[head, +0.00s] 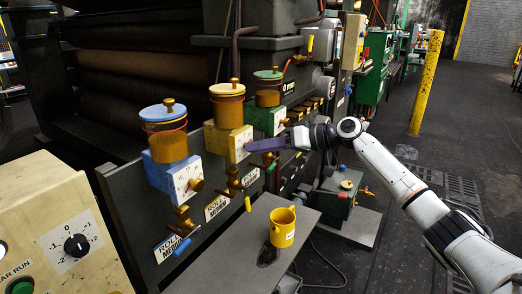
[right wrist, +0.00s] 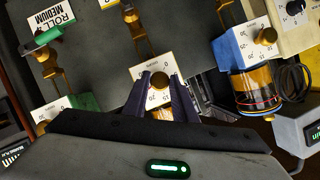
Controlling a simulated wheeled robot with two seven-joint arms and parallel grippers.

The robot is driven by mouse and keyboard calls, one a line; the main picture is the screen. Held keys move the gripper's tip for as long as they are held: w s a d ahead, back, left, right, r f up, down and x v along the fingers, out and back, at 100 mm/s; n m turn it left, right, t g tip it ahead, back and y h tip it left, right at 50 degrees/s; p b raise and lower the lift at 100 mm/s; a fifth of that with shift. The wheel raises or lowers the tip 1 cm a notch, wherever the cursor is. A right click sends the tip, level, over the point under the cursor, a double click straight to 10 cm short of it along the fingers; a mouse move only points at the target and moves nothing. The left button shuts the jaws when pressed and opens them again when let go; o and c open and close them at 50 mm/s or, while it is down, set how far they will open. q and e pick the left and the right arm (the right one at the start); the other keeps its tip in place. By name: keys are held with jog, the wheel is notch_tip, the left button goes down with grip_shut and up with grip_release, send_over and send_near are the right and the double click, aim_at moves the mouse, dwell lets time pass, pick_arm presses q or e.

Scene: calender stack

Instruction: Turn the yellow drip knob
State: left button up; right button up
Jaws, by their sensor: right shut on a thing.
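The yellow drip block (head: 224,141) stands between the blue and green ones on the dark panel, with an oil jar on top. Its brass knob (right wrist: 159,84) sits on a white dial plate (right wrist: 153,72) with printed numbers. My right gripper (head: 251,146) reaches in from the right, and its purple fingers cover the knob in the head view. In the right wrist view the gripper (right wrist: 160,80) has one finger on each side of the knob and is shut on it. My left gripper is in neither view.
The blue drip block (head: 176,175) and green drip block (head: 265,120) flank it closely. Brass valves with coloured handles hang below. A yellow mug (head: 283,227) stands on a grey shelf (head: 235,236) below. A control box (head: 50,225) is at the lower left.

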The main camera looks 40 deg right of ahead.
jog(key=shift+m+y, duration=0.6)
jog(key=shift+m, duration=0.3)
jog(key=o, duration=1)
jog(key=shift+w, duration=0.1)
jog(key=b+v, duration=0.3)
jog(key=v, duration=0.7)
jog(key=shift+d, duration=0.2)
